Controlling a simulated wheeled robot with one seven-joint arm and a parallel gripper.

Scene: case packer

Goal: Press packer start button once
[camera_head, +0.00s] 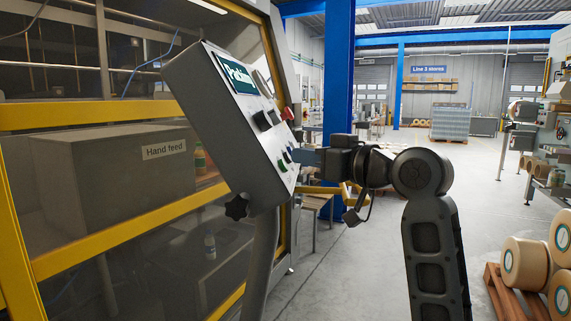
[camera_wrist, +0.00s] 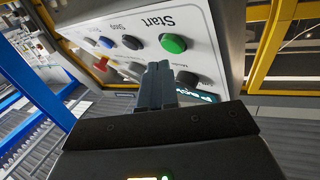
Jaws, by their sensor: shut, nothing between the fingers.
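The packer's start button is a round green button (camera_wrist: 173,43) under the upside-down word "Start" on the pale control panel (camera_wrist: 215,35). In the head view the panel (camera_head: 228,125) is tilted and seen at a slant, with the small green button (camera_head: 282,165) near its lower edge. My gripper (camera_wrist: 158,66) is shut and empty, its fingertips close to the panel just beside the green button. Whether they touch the panel cannot be told. In the head view my gripper (camera_head: 322,160) is at the right of the panel, apart from the green button.
A dark button (camera_wrist: 132,42), a blue button (camera_wrist: 105,42), a black knob (camera_wrist: 187,78) and a red stop button on yellow (camera_wrist: 103,65) sit near the green one. A yellow-framed machine (camera_head: 110,215) stands behind the panel. Pallet rolls (camera_head: 525,263) lie at right; open floor lies between.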

